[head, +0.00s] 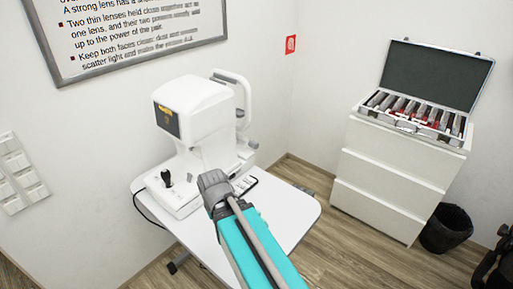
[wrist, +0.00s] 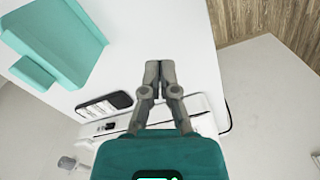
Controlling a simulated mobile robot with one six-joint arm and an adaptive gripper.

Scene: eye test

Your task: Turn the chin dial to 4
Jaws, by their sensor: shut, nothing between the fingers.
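The white eye-test machine (head: 190,105) stands on a white table (head: 285,215), its small dark screen (head: 167,119) facing left. A black joystick (head: 167,178) rises from its base. A small grey knob-like part (head: 252,143) shows at its right side; I cannot tell if this is the chin dial, and no numbers are readable. My gripper (head: 208,178) is in front of the machine's base, hiding part of it. In the wrist view my gripper (wrist: 160,68) has its fingers together and empty, over a plain white surface.
A flat dark-edged panel (head: 245,184) lies on the table beside the machine; a similar one shows in the wrist view (wrist: 105,105). At right, an open lens case (head: 418,113) sits on a white drawer cabinet (head: 390,180), with a black bin (head: 446,228) beside it. The table's right side is clear.

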